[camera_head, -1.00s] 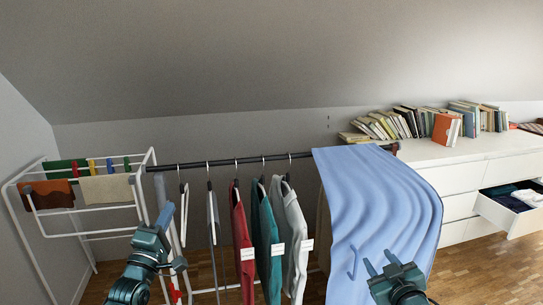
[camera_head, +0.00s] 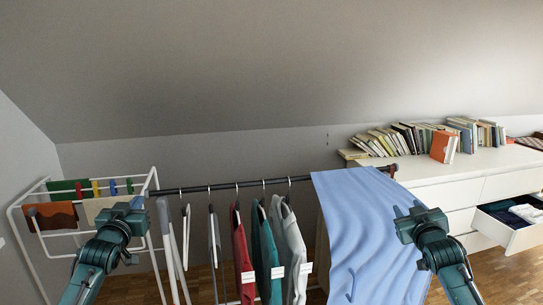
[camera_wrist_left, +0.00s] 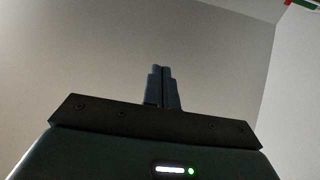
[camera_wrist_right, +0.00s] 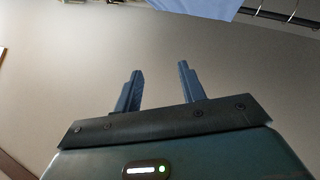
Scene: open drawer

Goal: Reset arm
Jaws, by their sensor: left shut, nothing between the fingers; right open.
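My left gripper (camera_head: 137,203) is raised in front of the drying rack at the left of the head view. In the left wrist view its fingers (camera_wrist_left: 162,86) are shut together with nothing between them, against bare wall. My right gripper (camera_head: 407,210) is raised in front of the blue cloth at the right. In the right wrist view its fingers (camera_wrist_right: 158,88) are apart and empty.
A rail (camera_head: 225,187) holds several garments on hangers and the blue cloth (camera_head: 352,230). A white drying rack (camera_head: 151,180) stands left. A white dresser (camera_head: 440,192) with books (camera_head: 440,145) and an open drawer (camera_head: 520,237) stands right.

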